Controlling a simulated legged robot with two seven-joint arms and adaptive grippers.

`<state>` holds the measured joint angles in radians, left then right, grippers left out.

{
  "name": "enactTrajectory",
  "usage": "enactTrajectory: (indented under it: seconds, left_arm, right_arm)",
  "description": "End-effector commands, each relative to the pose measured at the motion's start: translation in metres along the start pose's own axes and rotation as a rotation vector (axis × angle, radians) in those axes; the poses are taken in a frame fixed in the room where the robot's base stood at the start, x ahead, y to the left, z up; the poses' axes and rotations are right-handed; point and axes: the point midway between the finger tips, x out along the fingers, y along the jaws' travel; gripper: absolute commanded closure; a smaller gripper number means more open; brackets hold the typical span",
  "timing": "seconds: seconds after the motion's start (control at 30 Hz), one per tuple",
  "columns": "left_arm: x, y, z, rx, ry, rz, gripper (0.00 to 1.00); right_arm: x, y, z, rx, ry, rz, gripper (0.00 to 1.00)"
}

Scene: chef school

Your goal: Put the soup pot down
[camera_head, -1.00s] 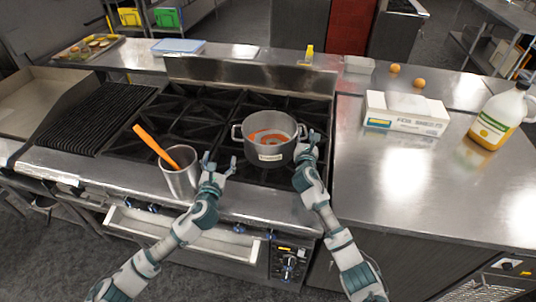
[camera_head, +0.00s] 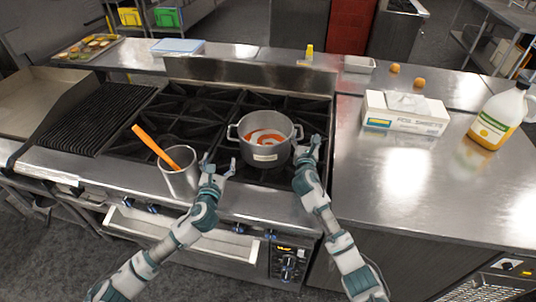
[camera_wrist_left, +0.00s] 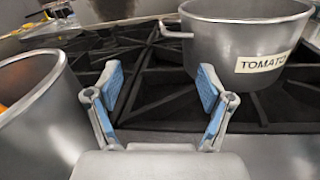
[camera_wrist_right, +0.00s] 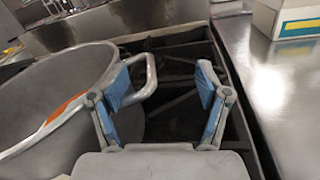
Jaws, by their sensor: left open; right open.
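The grey soup pot (camera_head: 266,155) stands upright on the black stove grates, with swirled orange and white contents and a label on its front. In the left wrist view the pot (camera_wrist_left: 233,55) shows a label reading "TOMATO". My left gripper (camera_head: 219,167) is open and empty, in front and left of the pot, apart from its left handle. My right gripper (camera_head: 306,148) is open beside the pot's right handle.
A metal container (camera_head: 181,177) with an orange-handled utensil (camera_head: 153,147) stands left of my left gripper. A foil box (camera_head: 404,118) and a jug (camera_head: 497,117) stand on the right counter. The counter's front part is clear.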

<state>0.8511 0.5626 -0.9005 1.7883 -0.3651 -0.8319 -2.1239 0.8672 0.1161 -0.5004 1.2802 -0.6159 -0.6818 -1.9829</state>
Motion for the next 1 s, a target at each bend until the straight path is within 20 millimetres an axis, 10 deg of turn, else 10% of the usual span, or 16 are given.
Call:
enactTrajectory:
  seconds: [0.5, 1.0]
  left_arm:
    - [0.001, 0.0, 0.0, 0.0, 0.0, 0.0, 0.19]
    - [0.001, -0.001, 0.0, 0.0, 0.0, 0.0, 0.19]
  right_arm:
    - [-0.095, -0.002, -0.004, -0.001, 0.004, -0.002, 0.23]
    - [-0.106, -0.002, -0.003, -0.001, 0.004, -0.002, 0.23]
